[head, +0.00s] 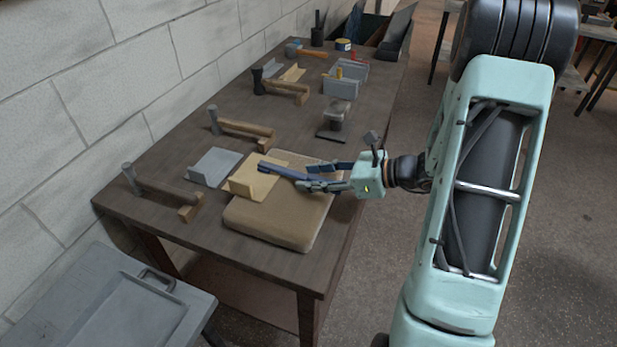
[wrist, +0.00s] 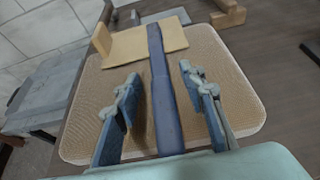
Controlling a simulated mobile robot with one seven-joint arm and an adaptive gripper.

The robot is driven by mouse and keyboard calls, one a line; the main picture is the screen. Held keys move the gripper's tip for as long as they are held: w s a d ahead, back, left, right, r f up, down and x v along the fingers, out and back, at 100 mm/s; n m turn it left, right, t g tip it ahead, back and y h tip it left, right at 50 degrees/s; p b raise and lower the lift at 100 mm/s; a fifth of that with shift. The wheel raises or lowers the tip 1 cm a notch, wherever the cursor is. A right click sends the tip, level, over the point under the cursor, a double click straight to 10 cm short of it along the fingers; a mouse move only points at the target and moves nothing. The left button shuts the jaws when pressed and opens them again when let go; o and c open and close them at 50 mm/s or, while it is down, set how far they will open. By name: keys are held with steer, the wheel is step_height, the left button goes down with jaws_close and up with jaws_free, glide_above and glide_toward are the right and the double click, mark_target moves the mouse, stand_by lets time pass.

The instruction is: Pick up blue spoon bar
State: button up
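The blue spoon bar (head: 279,170) is a long, narrow blue piece above the tan padded block (head: 262,221) on the bench. Its far end reaches over a yellow L-shaped plate (head: 247,183). In the wrist view the bar (wrist: 165,100) runs lengthwise up the middle, its near end hidden behind my gripper body. My gripper (head: 308,177) is open. In the wrist view, its fingers (wrist: 160,80) stand on either side of the bar, with visible gaps on both sides. I cannot tell how far the bar is above the block.
A grey L-shaped plate (head: 214,166) lies left of the yellow one. Hammers, one of them at the left (head: 160,188), lie along the wall side. A dark clamp-like tool (head: 335,120) and a grey box (head: 345,82) stand farther back. A grey cabinet (head: 110,300) is at lower left.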

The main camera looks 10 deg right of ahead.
steer(key=shift+w+a+f, duration=0.25)
steer(key=shift+w+a, duration=0.05)
steer(key=shift+a, duration=0.2)
jaws_close()
steer(key=shift+r, duration=0.15)
